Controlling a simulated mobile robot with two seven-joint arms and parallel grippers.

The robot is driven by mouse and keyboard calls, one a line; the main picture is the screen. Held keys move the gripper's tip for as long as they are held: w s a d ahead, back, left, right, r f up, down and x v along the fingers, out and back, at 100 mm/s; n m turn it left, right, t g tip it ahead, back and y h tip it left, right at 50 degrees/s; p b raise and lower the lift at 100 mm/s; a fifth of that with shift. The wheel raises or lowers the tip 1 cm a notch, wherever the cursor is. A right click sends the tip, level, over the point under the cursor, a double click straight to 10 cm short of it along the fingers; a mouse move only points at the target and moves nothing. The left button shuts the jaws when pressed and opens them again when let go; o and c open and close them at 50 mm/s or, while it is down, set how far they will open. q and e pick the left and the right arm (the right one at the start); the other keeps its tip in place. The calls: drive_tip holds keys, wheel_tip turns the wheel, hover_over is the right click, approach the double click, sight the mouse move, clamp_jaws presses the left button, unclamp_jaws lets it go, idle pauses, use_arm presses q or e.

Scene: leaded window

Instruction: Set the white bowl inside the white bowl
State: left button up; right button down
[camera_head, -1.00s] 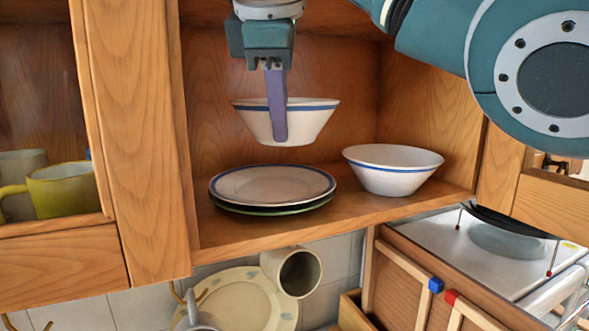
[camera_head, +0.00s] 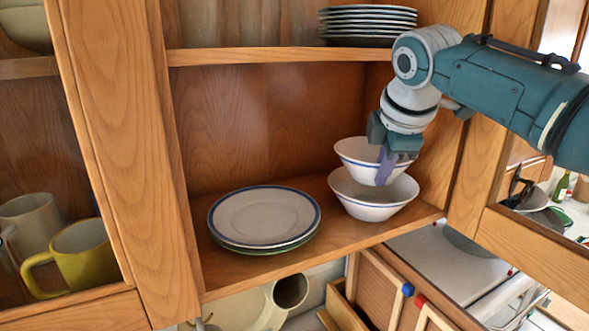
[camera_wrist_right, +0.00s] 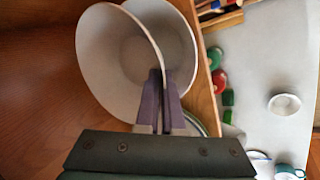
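A white bowl with a blue rim band (camera_head: 357,155) is held by my right gripper (camera_head: 386,170). The gripper's purple fingers are shut on its rim. A second white bowl (camera_head: 345,195) stands on the cabinet shelf directly below. The held bowl is over its mouth, its lower part hidden behind or inside the near rim; I cannot tell if they touch. In the right wrist view the held bowl (camera_wrist_right: 105,60) is pinched at its rim by the fingers (camera_wrist_right: 160,95) and overlaps the standing bowl (camera_wrist_right: 180,45). My left gripper is not in view.
A stack of plates (camera_head: 262,218) lies on the same shelf, left of the bowls. More plates (camera_head: 368,22) sit on the shelf above. A yellow-green mug (camera_head: 85,255) stands in the left compartment. The cabinet's right side wall is close to the bowls.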

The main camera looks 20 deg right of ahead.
sight(378, 212)
wheel_tip(378, 212, down, 3)
drive_tip(key=shift+f+p, duration=0.2)
drive_tip(key=shift+p, duration=0.7)
drive_tip(key=shift+d+f+p, duration=0.2)
drive_tip(key=shift+f+p, duration=0.1)
drive_tip(key=shift+f, duration=0.05)
drive_tip(key=shift+w, duration=0.1)
drive_tip(key=shift+f, duration=0.2)
drive_tip(key=shift+f+b, duration=0.5)
drive_tip(key=shift+b, duration=0.1)
drive_tip(key=c, duration=1.3)
unclamp_jaws()
